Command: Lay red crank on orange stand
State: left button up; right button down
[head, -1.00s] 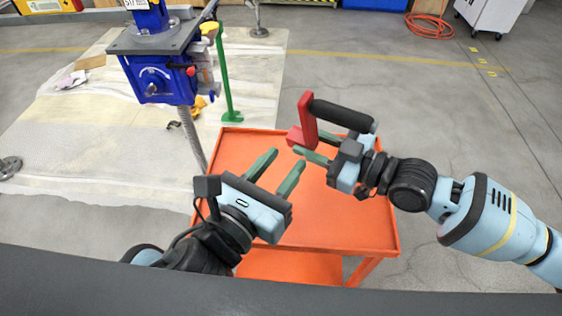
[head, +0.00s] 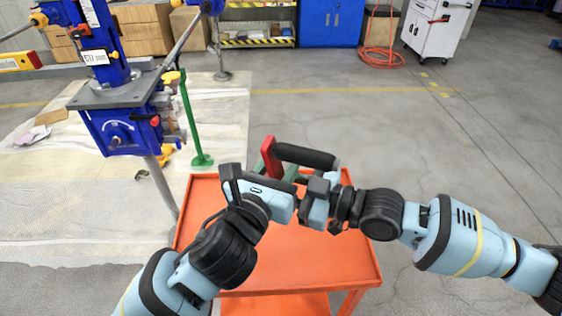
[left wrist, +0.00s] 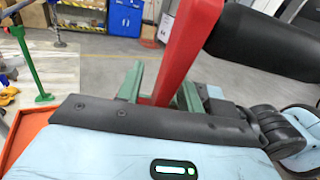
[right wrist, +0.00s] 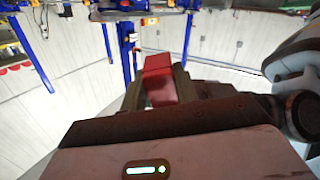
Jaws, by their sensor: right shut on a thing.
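The red crank (head: 269,157) has a flat red arm and a thick black handle (head: 308,156). It is held in the air above the orange stand (head: 330,258), which is a cart-like table with a raised rim. My right gripper (right wrist: 158,84) is shut on the crank's red end, which shows between its fingers in the right wrist view. My left gripper (left wrist: 160,88) is at the crank, with one green finger on each side of the red arm in the left wrist view. Its fingers look apart, with a gap at the left one. Contact is unclear.
The stand's visible top is bare. A blue machine (head: 118,125) on a post and a green upright stand (head: 192,125) are behind at the left. A white sheet (head: 60,220) covers the floor there. The floor at the right is open, with a white cabinet (head: 436,27) farther back.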

pick_arm(q)
jog(key=shift+w+d, duration=0.1)
jog(key=shift+w, duration=0.05)
pick_arm(e)
jog(key=shift+r, duration=0.15)
pick_arm(q)
grip_shut()
jog(key=shift+r, duration=0.15)
pick_arm(e)
jog(key=c, duration=1)
grip_release()
